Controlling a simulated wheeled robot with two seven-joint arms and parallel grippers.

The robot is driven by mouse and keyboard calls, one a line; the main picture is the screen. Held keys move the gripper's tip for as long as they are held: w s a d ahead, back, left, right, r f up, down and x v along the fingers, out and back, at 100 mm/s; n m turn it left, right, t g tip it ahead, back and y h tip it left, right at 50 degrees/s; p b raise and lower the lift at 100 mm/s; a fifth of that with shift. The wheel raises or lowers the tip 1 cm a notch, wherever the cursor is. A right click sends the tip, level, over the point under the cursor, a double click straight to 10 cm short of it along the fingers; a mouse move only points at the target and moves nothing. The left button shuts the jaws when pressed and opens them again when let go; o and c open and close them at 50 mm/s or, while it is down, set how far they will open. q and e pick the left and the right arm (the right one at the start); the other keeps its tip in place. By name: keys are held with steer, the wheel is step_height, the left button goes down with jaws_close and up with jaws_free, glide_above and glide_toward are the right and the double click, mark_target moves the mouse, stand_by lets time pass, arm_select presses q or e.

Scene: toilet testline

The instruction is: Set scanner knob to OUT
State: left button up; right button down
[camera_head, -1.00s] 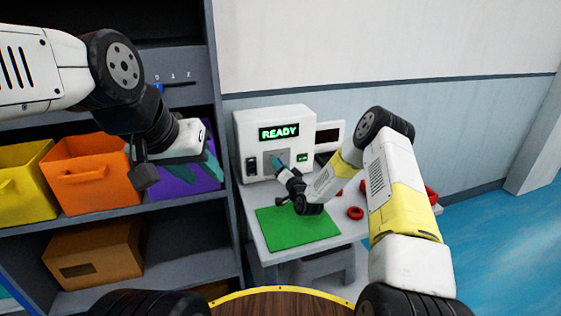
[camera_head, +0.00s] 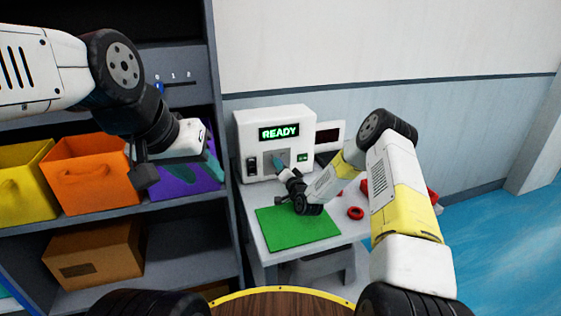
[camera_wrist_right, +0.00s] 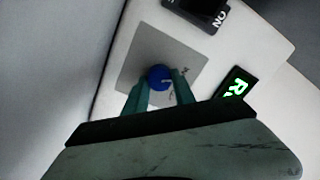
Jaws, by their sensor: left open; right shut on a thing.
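The white scanner (camera_head: 300,120) stands on the table, its display reading READY in green. In the right wrist view, its blue round knob (camera_wrist_right: 159,77) sits on a grey square plate (camera_wrist_right: 140,62). My right gripper (camera_wrist_right: 160,88) is shut on the knob, with one teal fingertip on each side of it. In the head view the right gripper (camera_head: 279,163) is at the scanner's front plate and hides the knob. The knob's setting cannot be read. My left gripper (camera_head: 205,172) is open and empty, in front of the shelf, far from the scanner.
A green mat (camera_head: 298,228) lies on the table (camera_head: 262,252) in front of the scanner. A red ring-shaped item (camera_head: 355,213) lies right of the mat. The shelf at left holds yellow (camera_head: 25,183), orange (camera_head: 88,172) and purple (camera_head: 180,183) bins and a brown box (camera_head: 93,255).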

steer(key=m, duration=0.6)
steer(key=shift+d+f, duration=0.1)
steer(key=shift+f, duration=0.1)
steer(key=m, duration=0.7)
steer(key=shift+f+t, duration=0.1)
steer(key=shift+t, duration=0.3)
steer(key=shift+m, duration=0.3)
steer(key=c, duration=1)
jaws_free()
steer(key=shift+c, duration=0.2)
steer(key=v, duration=0.7)
steer(key=shift+s, duration=0.45)
